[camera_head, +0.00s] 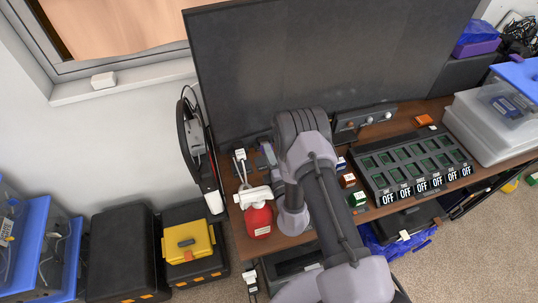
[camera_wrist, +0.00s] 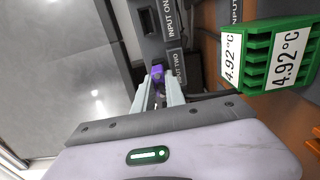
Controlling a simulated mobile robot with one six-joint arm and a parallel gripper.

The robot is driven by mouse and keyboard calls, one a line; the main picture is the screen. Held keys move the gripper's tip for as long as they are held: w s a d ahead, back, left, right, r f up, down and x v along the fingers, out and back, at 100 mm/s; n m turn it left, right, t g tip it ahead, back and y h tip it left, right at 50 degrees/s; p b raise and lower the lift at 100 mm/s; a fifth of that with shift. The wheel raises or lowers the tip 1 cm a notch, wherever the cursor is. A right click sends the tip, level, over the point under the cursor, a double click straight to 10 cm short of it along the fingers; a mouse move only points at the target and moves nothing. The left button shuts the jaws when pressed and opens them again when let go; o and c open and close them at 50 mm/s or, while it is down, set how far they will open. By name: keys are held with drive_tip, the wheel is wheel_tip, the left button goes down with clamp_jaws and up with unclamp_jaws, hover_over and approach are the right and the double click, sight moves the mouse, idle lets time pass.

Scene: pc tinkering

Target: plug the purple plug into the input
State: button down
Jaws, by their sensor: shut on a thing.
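In the wrist view my gripper (camera_wrist: 160,82) is shut on the purple plug (camera_wrist: 157,72), which shows as a small purple piece between the fingertips. The plug is at the dark grey input panel (camera_wrist: 173,38), beside the label "INPUT TWO" (camera_wrist: 176,66). A dark square opening (camera_wrist: 148,22) sits higher on the panel, beside a label reading "INPUT ON", partly cut off. The fingers and plug hide the spot in front of them, so I cannot tell whether the plug is in a socket. In the head view my arm hides the gripper and plug.
A green block (camera_wrist: 268,55) marked "4.92 °C" stands close to the right of the fingers. In the head view, a black switch panel (camera_head: 408,165) with "OFF" displays lies right of my arm. A red bottle (camera_head: 257,221) stands left, and a large dark screen (camera_head: 300,60) rises behind.

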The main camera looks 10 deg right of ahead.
drive_tip(key=shift+w+a, duration=0.1)
drive_tip(key=shift+w, duration=0.4)
drive_tip(key=c, duration=1.3)
unclamp_jaws()
drive_tip(key=shift+s, duration=0.1)
drive_tip(key=s, duration=0.2)
drive_tip(key=s+d, duration=0.1)
drive_tip(key=s, duration=0.1)
drive_tip(key=shift+s, duration=0.4)
